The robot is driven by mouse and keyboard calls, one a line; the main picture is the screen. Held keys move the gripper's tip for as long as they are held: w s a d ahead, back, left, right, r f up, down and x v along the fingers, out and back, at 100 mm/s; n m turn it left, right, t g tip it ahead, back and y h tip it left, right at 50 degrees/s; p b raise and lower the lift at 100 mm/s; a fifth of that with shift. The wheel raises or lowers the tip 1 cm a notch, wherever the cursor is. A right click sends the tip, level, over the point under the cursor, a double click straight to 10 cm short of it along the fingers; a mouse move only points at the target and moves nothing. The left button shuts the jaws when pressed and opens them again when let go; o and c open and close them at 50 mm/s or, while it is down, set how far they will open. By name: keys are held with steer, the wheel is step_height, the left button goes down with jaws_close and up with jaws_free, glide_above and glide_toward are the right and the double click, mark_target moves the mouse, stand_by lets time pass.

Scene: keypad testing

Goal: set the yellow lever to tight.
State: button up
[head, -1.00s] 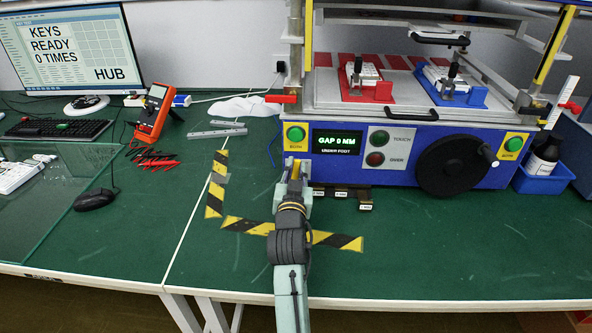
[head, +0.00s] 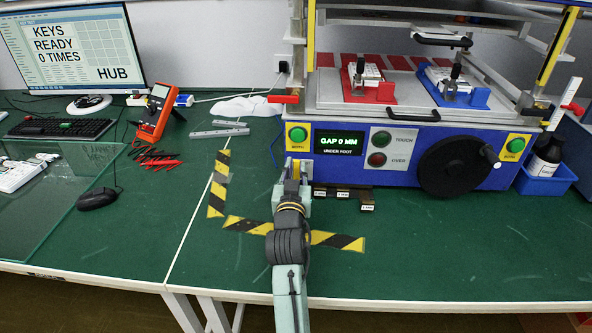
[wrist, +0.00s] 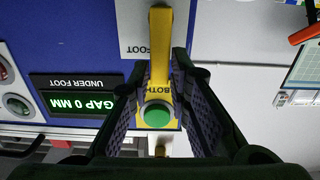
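The yellow lever (wrist: 160,45) shows in the wrist view as a straight bar in front of a white plate lettered FOOT (wrist: 138,48). That view is upside down. My gripper (wrist: 161,70) looks open, with one finger on each side of the lever; I cannot tell whether either finger touches it. In the head view my gripper (head: 292,170) is at the left end of the blue machine's front (head: 400,155), below a green button (head: 298,134). The lever is mostly hidden by the gripper there. I cannot read a tight mark.
The machine's display (head: 339,143) reads GAP 0 MM, UNDER FOOT. A black handwheel (head: 450,167) is at its right. Several dark labelled pieces (head: 343,192) lie on the green table below the front. Striped tape (head: 240,224) marks the table; a multimeter (head: 154,112) stands left.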

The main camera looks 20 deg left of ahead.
steer(key=o, duration=0.3)
steer(key=shift+o, duration=0.2)
steer(key=v, duration=1.2)
